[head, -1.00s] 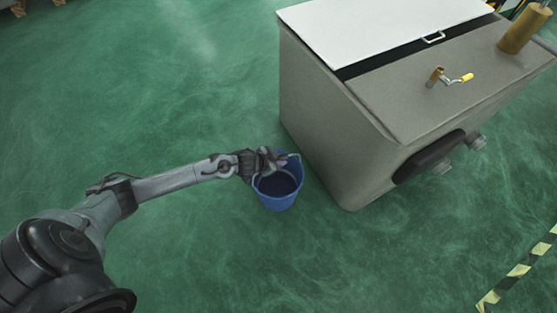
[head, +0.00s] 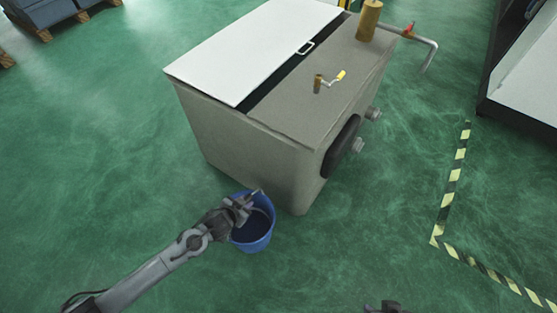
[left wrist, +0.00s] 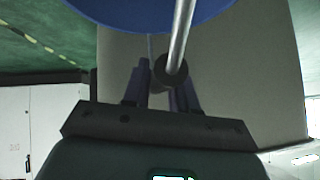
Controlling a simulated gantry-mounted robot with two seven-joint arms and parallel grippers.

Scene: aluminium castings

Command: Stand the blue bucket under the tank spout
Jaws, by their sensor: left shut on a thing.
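The blue bucket (head: 252,237) is near the tank's (head: 250,152) near lower corner; I cannot tell if it touches the floor. My left gripper (head: 241,204) is at the bucket's rim, shut on its handle. In the left wrist view the fingers (left wrist: 161,92) close around the handle (left wrist: 181,40), and the blue bucket (left wrist: 150,12) fills the top edge. The tank spout (head: 431,50), a bent pipe with a red valve, sticks out at the tank's far right, away from the bucket. A dark tip, apparently my right gripper (head: 384,307), barely shows at the bottom edge.
The tank's right face has a dark round hatch (head: 341,147) and stubs (head: 373,114) sticking out. Green floor is open right of the tank, up to yellow-black floor tape (head: 452,185). A dark-edged white structure (head: 530,85) stands at the right. Loaded pallets (head: 50,15) are at upper left.

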